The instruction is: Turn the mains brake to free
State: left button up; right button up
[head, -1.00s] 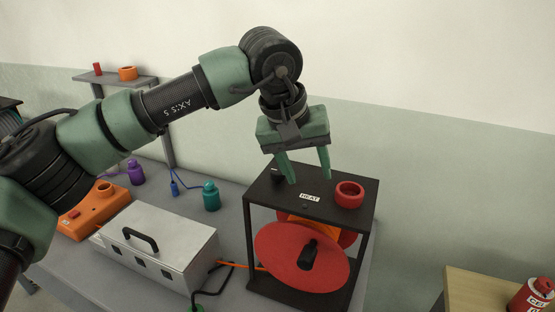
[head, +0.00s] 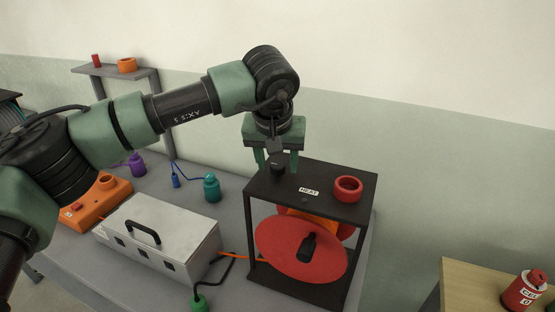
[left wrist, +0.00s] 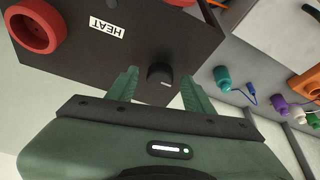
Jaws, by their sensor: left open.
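A short black knob (head: 277,169) stands on the top of the black reel frame (head: 330,206), near its back left corner. I take it to be the mains brake. It also shows in the left wrist view (left wrist: 159,74), with a small pale mark on its side. My left gripper (head: 277,164) points down above that corner. Its two green fingers (left wrist: 160,84) are open, one on each side of the knob, with gaps between. I cannot tell how far down the fingers reach. My right gripper is not in view.
A red ring (head: 348,188) and a HEAT label (head: 308,192) are on the frame's top. A reel with a red disc (head: 300,247) sits inside. A silver case (head: 162,240), a teal bottle-like weight (head: 211,188) and an orange box (head: 98,203) stand to the left.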

pick_arm(q)
grip_shut()
